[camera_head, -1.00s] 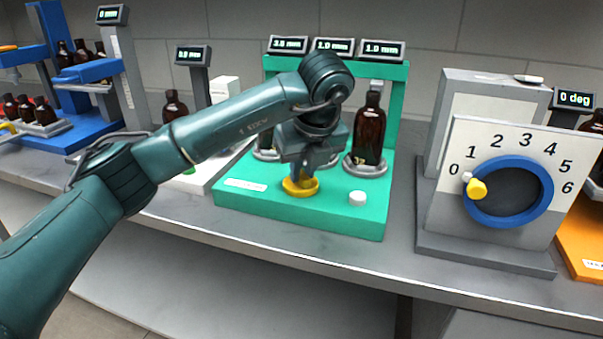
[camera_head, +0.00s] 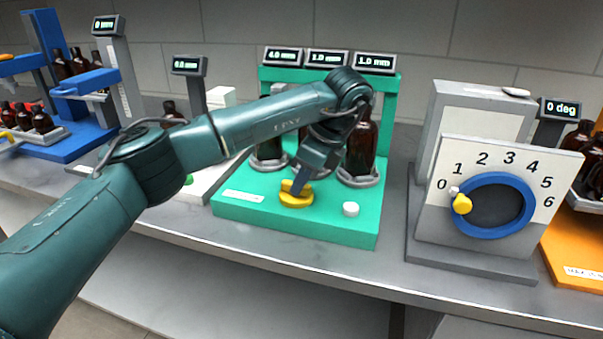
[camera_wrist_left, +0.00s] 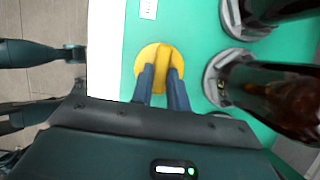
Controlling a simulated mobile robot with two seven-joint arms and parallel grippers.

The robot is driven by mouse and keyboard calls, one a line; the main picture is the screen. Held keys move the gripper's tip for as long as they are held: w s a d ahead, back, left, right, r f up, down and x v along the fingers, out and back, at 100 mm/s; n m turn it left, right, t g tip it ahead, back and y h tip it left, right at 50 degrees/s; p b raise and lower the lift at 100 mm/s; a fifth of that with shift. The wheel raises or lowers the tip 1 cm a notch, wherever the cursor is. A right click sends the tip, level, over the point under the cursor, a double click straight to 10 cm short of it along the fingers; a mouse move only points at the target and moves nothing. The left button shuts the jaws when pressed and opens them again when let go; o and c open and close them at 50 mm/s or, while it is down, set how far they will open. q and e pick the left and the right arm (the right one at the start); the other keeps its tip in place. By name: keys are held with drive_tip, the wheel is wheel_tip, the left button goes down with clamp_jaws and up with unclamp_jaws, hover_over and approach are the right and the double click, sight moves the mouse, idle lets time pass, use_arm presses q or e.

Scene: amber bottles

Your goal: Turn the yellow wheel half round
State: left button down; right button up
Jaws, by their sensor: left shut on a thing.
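The yellow wheel (camera_head: 294,201) lies flat on the front of the green base (camera_head: 240,210), and it also shows in the left wrist view (camera_wrist_left: 141,64). It has a raised bar across its top. My left gripper (camera_head: 302,186) is above it with its fingers shut on that bar, and in the left wrist view the two fingers (camera_wrist_left: 161,80) straddle it. The arm leans over from the left and hides part of the bottles behind. My right gripper is not in view.
Amber bottles (camera_head: 362,148) stand in grey rings behind the wheel. A white knob (camera_head: 351,209) sits to its right. Above are three displays; the left one (camera_head: 282,56) reads 4.0 mm, the others 1.0 mm. A blue dial (camera_head: 530,205) stands further right.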

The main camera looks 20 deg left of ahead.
use_arm(q)
drive_tip(key=shift+n, duration=0.4)
drive_tip(key=c, duration=1.4)
unclamp_jaws()
drive_tip(key=shift+o, duration=0.2)
drive_tip(key=p+v, duration=0.2)
drive_tip(key=v, duration=1.1)
drive_tip(key=shift+w, duration=0.15)
drive_tip(key=shift+r, duration=0.1)
